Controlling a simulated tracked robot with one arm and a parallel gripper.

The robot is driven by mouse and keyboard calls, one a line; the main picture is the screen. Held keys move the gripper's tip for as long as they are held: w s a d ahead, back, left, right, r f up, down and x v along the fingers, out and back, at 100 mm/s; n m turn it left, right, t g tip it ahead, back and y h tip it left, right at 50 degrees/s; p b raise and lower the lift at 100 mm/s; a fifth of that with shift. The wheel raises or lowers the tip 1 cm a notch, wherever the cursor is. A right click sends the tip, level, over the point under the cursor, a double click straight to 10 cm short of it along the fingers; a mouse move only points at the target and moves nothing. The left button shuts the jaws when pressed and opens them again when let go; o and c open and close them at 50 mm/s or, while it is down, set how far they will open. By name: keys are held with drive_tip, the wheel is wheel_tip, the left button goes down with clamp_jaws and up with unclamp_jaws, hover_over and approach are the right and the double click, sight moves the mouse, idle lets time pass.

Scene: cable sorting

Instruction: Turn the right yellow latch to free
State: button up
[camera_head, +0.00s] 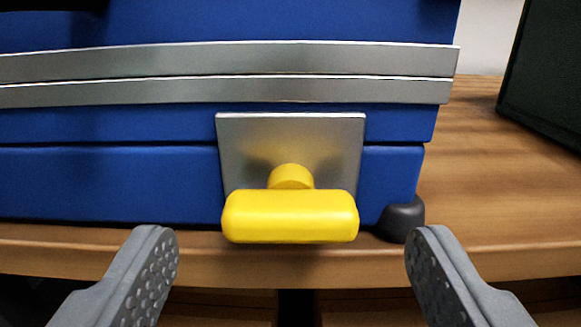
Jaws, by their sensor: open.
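The yellow latch (290,217) is in the middle of the view. Its bar lies level, left to right, on a short round yellow stem in front of a metal plate (290,135). The plate is fixed to the front of a blue case (110,180). My gripper (291,255) is open, with one grey dimpled finger low on each side of the latch. Both fingers are apart from the bar, and nothing is between them but the view of the latch and table edge. No other latch is in view.
Two metal strips (230,75) run across the case above the plate. A dark rubber foot (401,218) is at the case's lower right corner. The wooden table (500,170) is clear at right, with a dark panel (550,75) behind. The table's front edge runs below the case.

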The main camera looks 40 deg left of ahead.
sight(290, 216)
drive_tip(key=shift+x, duration=1.15)
